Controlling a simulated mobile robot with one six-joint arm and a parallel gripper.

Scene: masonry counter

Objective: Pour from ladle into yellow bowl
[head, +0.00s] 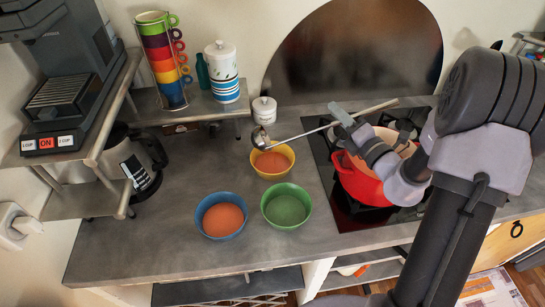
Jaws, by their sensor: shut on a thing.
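My gripper (345,122) is shut on the handle of a metal ladle (304,134). The handle slants from the upper right down to the ladle's bowl end at the left. The ladle's bowl end (261,138) is over the back rim of the yellow bowl (272,174) and looks tilted. The yellow bowl holds an orange-brown filling. Whether anything is in the ladle or flowing from it cannot be told.
A blue bowl (221,233) with orange-brown filling and a green bowl (286,222) stand in front of the yellow bowl. A red pot (362,186) is on the black hob at right. A white lidded jar (264,110) stands close behind the ladle. The counter's left front is clear.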

